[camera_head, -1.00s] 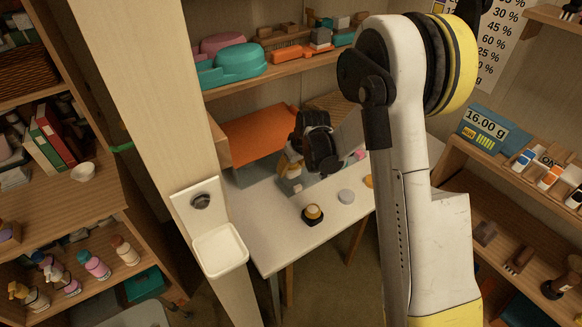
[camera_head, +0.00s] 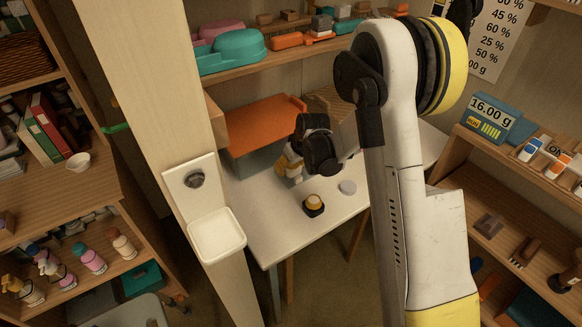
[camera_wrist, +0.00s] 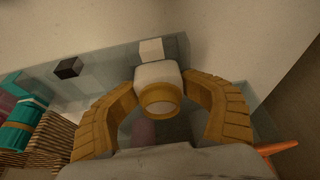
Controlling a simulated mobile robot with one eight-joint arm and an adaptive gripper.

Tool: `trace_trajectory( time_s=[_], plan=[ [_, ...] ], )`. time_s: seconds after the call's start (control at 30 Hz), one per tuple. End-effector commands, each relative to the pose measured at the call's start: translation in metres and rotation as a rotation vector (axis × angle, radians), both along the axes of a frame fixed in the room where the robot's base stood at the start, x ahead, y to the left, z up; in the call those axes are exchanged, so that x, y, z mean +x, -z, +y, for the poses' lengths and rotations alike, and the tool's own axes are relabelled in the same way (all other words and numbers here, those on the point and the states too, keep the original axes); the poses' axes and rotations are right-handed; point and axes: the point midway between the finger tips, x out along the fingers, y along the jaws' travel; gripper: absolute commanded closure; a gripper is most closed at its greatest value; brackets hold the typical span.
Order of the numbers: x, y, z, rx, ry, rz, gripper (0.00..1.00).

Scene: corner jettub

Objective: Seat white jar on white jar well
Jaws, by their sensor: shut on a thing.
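My gripper (camera_wrist: 160,98) has yellow ribbed fingers closed around a white jar (camera_wrist: 151,72) with a tan round end facing the wrist camera. In the head view my gripper (camera_head: 291,167) hangs low over the white table, below the dark wrist; the jar is too small and hidden to make out there. Beyond the jar in the wrist view lies a grey strip (camera_wrist: 107,83) with a white square (camera_wrist: 151,49) and a dark block (camera_wrist: 68,68). The white square may be the white jar well; I cannot tell. I cannot tell whether the jar touches the strip.
On the white table (camera_head: 258,235) stand a dark-based yellow knob (camera_head: 314,204) and a grey disc (camera_head: 348,187). An orange-topped box (camera_head: 265,128) is behind my gripper. A wooden post (camera_head: 140,120) with a white tray (camera_head: 216,235) rises at the left. Shelves flank both sides.

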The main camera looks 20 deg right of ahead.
Motion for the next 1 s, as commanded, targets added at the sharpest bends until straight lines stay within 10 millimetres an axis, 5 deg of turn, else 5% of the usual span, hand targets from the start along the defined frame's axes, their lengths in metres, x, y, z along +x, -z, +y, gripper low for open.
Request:
trace_trajectory(
  time_s=[0.8, 0.83, 0.9, 1.0],
  plan=[
    [-0.0061, 0.0106, -0.0028, -0.007, 0.000, 0.018, 0.87],
    [-0.0060, 0.0106, -0.0028, -0.007, 0.000, 0.018, 0.42],
    [-0.0061, 0.0106, -0.0029, -0.006, 0.001, 0.019, 0.21],
    [-0.0064, 0.0105, -0.0030, -0.006, 0.001, 0.019, 0.17]
  ],
)
